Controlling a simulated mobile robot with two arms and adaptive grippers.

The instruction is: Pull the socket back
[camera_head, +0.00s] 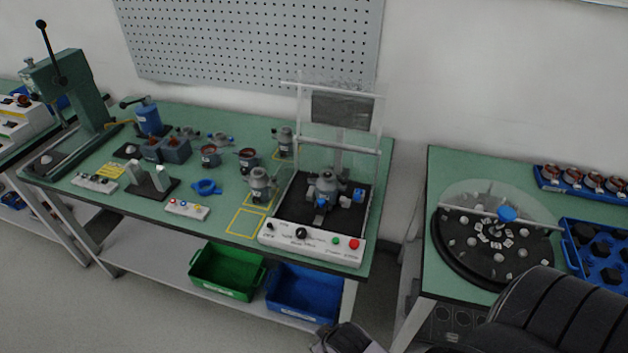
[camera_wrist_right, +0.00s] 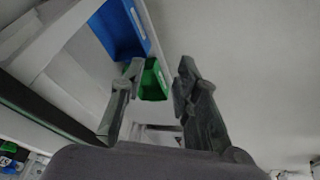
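The test station (camera_head: 310,244) stands at the right end of the long green bench, with a grey stator housing (camera_head: 326,186) on its black bed. A small blue part (camera_head: 359,194), which looks like the socket, sits at the housing's right side. I cannot tell whether it touches the housing. Another small blue part (camera_head: 321,203) shows at the housing's front. My right gripper (camera_wrist_right: 160,68) is open and empty in the wrist view, away from the station. A grey arm part at the bottom of the head view is cut off. My left gripper is out of view.
A clear guard frame (camera_head: 338,150) stands over the station. Green (camera_head: 228,273) and blue (camera_head: 300,292) bins sit below the bench top. A gap separates it from the right table (camera_head: 436,180), which holds a round dish (camera_head: 440,255) of parts. A green press (camera_head: 70,90) stands far left.

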